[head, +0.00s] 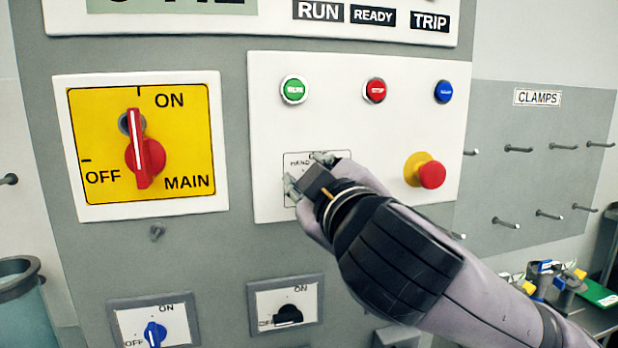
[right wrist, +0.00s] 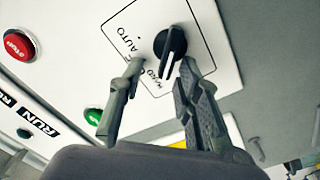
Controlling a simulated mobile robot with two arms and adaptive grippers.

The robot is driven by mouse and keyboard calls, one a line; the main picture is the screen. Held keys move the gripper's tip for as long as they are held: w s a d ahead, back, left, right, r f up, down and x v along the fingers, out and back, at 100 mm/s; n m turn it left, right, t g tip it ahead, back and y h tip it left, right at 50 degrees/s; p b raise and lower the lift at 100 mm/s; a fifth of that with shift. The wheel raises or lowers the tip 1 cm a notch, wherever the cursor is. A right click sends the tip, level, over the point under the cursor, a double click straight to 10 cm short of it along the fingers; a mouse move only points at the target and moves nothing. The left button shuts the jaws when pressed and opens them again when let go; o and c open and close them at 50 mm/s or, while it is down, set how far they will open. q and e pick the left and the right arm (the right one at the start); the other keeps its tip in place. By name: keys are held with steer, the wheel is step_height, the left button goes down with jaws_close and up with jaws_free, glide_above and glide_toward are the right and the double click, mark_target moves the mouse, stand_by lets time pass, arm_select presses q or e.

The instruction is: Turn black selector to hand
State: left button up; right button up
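The black selector (right wrist: 171,46) sits on a white label plate (right wrist: 212,42) with HAND and AUTO lettering. The white line on its handle runs down toward the HAND lettering in the right wrist view. My right gripper (right wrist: 160,66) is open, with one fingertip on each side of the handle's lower end; I cannot tell whether either touches it. In the head view my right gripper (head: 306,172) covers the selector and most of its plate (head: 300,158). My left gripper is not in view.
Green (head: 294,90), red (head: 374,91) and blue (head: 443,92) buttons sit above. A red emergency stop (head: 431,174) is close to my right arm. A red main switch (head: 144,155) stands at left. Blue (head: 155,332) and black (head: 288,314) knobs are below.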

steer(key=shift+f, duration=0.15)
steer(key=v, duration=1.2)
